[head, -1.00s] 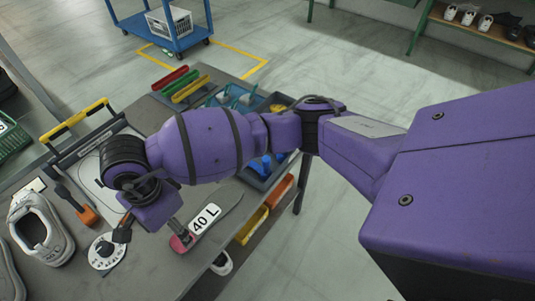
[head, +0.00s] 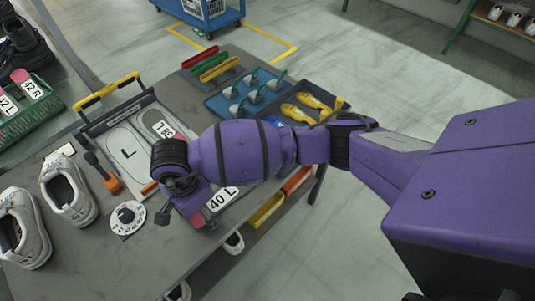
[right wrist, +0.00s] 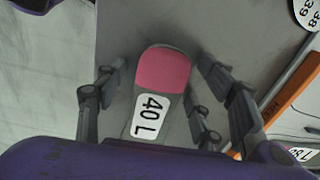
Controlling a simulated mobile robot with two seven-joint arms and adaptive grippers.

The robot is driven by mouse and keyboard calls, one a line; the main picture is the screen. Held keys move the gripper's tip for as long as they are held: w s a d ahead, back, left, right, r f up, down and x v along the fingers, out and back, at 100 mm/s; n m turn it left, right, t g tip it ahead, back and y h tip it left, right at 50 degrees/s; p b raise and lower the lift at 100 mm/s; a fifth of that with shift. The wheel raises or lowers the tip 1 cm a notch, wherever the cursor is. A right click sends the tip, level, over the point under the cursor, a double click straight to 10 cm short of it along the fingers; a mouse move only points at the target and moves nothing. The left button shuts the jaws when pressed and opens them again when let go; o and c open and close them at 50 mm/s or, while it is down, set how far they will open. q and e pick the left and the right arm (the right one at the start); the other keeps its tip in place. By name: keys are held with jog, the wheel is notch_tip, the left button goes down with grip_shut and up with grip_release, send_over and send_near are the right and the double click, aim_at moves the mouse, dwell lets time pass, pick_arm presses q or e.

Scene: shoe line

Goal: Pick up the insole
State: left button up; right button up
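The insole labelled 40 L is grey with a pink heel (head: 200,219) and a white label (head: 223,198); it lies on the grey table (head: 150,262). My purple arm hides part of it in the head view. In the right wrist view its pink heel (right wrist: 164,71) and label (right wrist: 148,118) lie between the fingers of my right gripper (right wrist: 160,64). The fingers are open, with a gap on both sides of the insole. In the head view my right gripper (head: 183,214) is at the heel end. My left gripper is not in view.
A white dial (head: 127,217) and an orange-ended tool (head: 104,174) lie left of the gripper. White shoes (head: 68,190) stand farther left. A measuring board (head: 122,148) holds another labelled insole (head: 160,127). A blue tray (head: 250,94) and coloured bars (head: 214,67) lie farther back.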

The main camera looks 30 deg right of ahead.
jog(key=shift+w+r, duration=0.15)
jog(key=c, duration=0.8)
